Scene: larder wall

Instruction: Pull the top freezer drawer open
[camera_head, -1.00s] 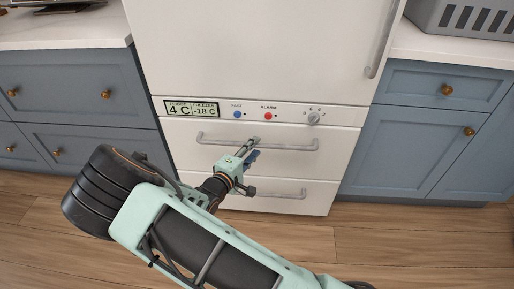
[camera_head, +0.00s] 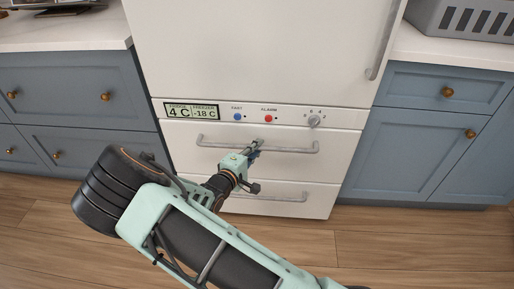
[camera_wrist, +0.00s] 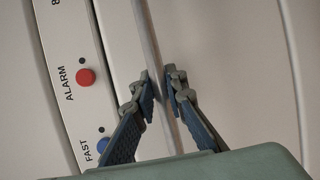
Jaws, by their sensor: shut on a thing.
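The top freezer drawer (camera_head: 189,160) is the white front just below the control panel, with a long grey bar handle (camera_head: 298,149). My gripper (camera_head: 256,148) is at the middle of that handle. In the wrist view, the handle (camera_wrist: 150,45) runs between the two blue-grey fingers of my gripper (camera_wrist: 163,88), which are closed around it. The drawer front looks about flush with the fridge; I cannot tell whether there is a small gap. My arm hides part of the lower left of the fridge.
A lower drawer with its own handle (camera_head: 290,197) is beneath. The control panel (camera_head: 345,117) has a blue button (camera_head: 237,117), a red button (camera_head: 269,118) and a knob (camera_head: 313,121). Blue cabinets (camera_head: 400,150) flank the fridge. Wooden floor (camera_head: 400,250) in front is clear.

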